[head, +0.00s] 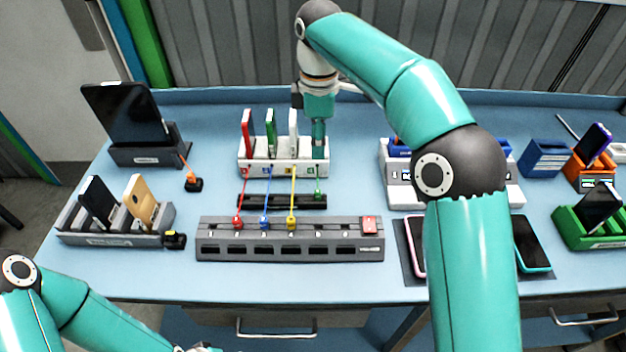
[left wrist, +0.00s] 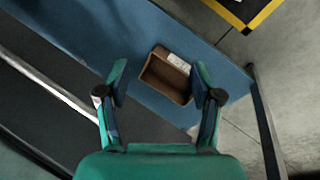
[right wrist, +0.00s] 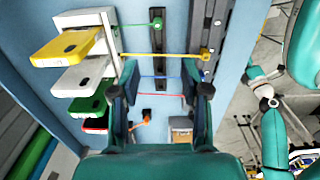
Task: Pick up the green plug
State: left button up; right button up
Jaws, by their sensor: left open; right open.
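The green plug (head: 318,195) rests on the black strip (head: 282,202) behind the grey power strip, its short green cable running back to the white dock. In the right wrist view, the green plug (right wrist: 157,22) is near the top, beyond my fingertips. My right gripper (head: 319,150) points down over the right end of the white dock, open and empty, behind the plug. Its open fingers show in the right wrist view (right wrist: 160,92). My left gripper (left wrist: 160,75) is open and empty, away from the plug; only a bit shows at the head view's bottom edge.
The white dock (head: 285,169) holds several upright phones. Red, blue and yellow plugs sit on the grey power strip (head: 220,250), beside a red switch. Phone stands flank both sides. The front table strip is clear. A brown box (left wrist: 165,78) lies below my left gripper.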

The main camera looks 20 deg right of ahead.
send_over(318, 191)
notch_tip(318, 191, down, 10)
jog(key=shift+w+f+b, duration=0.1)
jog(key=shift+f+b, duration=0.1)
jog(key=shift+b, duration=0.2)
jog(key=shift+f, duration=0.6)
jog(key=shift+f+p, duration=0.7)
jog(key=shift+f, duration=1.95)
jog(key=shift+c, duration=0.4)
grip_shut()
